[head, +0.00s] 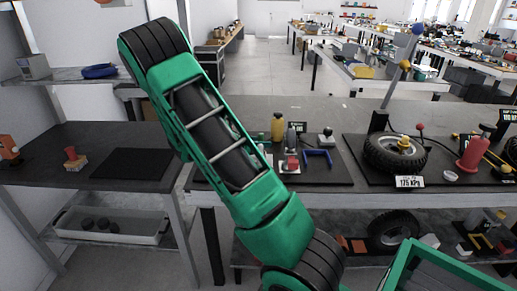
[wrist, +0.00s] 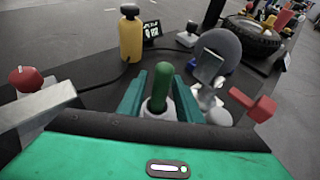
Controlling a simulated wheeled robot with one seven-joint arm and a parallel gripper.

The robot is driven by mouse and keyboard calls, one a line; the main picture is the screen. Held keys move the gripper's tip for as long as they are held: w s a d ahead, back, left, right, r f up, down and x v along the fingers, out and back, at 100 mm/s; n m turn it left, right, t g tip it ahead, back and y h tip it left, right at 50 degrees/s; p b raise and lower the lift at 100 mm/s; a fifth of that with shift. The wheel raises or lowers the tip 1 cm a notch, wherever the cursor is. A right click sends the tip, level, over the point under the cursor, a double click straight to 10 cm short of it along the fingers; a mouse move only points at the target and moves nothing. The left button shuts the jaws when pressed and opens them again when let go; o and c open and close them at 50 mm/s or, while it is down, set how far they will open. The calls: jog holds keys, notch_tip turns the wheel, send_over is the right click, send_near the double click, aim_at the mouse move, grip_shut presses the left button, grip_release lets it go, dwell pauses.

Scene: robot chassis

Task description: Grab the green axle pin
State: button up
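The green axle pin (wrist: 161,82) stands upright in the middle of the wrist view, with a pale grey collar or base around its lower part. My gripper (wrist: 159,95) has its two green fingers on either side of the pin. A narrow gap shows between the pin and each finger, so the gripper looks open and not closed on it. The pin's lowest part is hidden behind the gripper body. In the head view I cannot make out the pin or my gripper; my green arm crosses the bench there.
A yellow bottle (wrist: 131,38) and a small black display (wrist: 152,30) stand behind the pin. A grey round part (wrist: 220,48) and a red block (wrist: 256,104) are close on the right. A red knob (wrist: 26,78) is on the left. A tyre (head: 395,155) lies farther right.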

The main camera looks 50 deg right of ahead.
grip_shut()
jog(key=shift+r, duration=0.15)
